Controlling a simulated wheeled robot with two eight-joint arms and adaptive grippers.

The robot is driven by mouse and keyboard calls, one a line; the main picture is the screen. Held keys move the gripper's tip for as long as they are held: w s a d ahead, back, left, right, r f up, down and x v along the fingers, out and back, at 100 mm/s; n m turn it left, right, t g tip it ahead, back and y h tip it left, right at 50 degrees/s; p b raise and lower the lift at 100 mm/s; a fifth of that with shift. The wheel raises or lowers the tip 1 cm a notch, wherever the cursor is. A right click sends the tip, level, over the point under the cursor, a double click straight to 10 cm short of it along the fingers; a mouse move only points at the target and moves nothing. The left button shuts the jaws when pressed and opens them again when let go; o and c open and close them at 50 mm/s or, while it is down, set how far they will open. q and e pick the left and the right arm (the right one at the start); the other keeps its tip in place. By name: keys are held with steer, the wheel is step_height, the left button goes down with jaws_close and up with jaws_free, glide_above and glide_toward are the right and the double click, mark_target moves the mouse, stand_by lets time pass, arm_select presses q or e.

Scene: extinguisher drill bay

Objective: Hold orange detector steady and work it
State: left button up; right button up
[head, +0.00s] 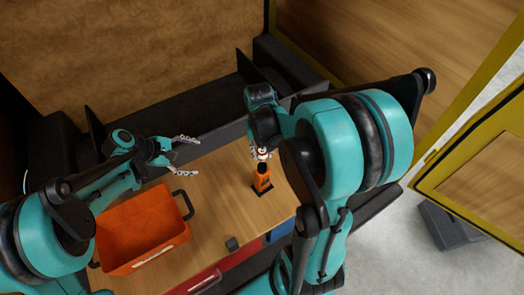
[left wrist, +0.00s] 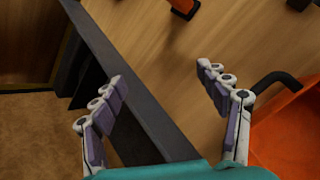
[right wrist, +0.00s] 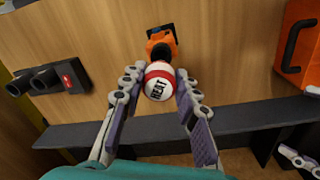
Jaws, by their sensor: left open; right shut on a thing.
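The orange detector (head: 262,178) stands upright on a dark base on the wooden table. It also shows in the right wrist view (right wrist: 160,42), and partly at the top of the left wrist view (left wrist: 183,8). A round white-and-red piece marked HEAT (right wrist: 159,84) sits at its top end. My right gripper (head: 262,151) is shut on this round piece, one finger on each side. My left gripper (head: 196,156) is open and empty, to the left of the detector and apart from it. Its spread fingers show in the left wrist view (left wrist: 160,74).
An orange crate (head: 140,227) with black handles stands on the table (head: 215,208) at left. A small dark object (head: 232,243) lies near the front edge. A dark rail (left wrist: 130,75) borders the back. Table between crate and detector is clear. A yellow-framed panel (head: 468,122) stands right.

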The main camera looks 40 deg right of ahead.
mark_target(260, 183)
arm_select(q)
steer(key=s+d+f+g, duration=0.2)
steer(key=d+f, duration=0.1)
steer(key=f, duration=0.2)
steer(key=s+d+f+n+g+h, duration=0.1)
steer(key=s+d+f+g, duration=0.1)
steer(key=f, duration=0.4)
steer(key=s+d+f+n+g+h, duration=0.1)
steer(key=s+d+f, duration=0.2)
steer(key=d+f, duration=0.3)
steer(key=shift+s+d+f+g, duration=0.15)
steer(key=shift+f+g, duration=0.1)
steer(key=shift+g, duration=0.15)
steer(key=shift+s+d+f+n, duration=0.3)
steer(key=x, duration=0.9)
steer(key=c, duration=0.8)
steer(key=shift+c, duration=0.2)
arm_select(e)
steer(key=shift+f, duration=0.1)
steer(key=shift+f, duration=1.5)
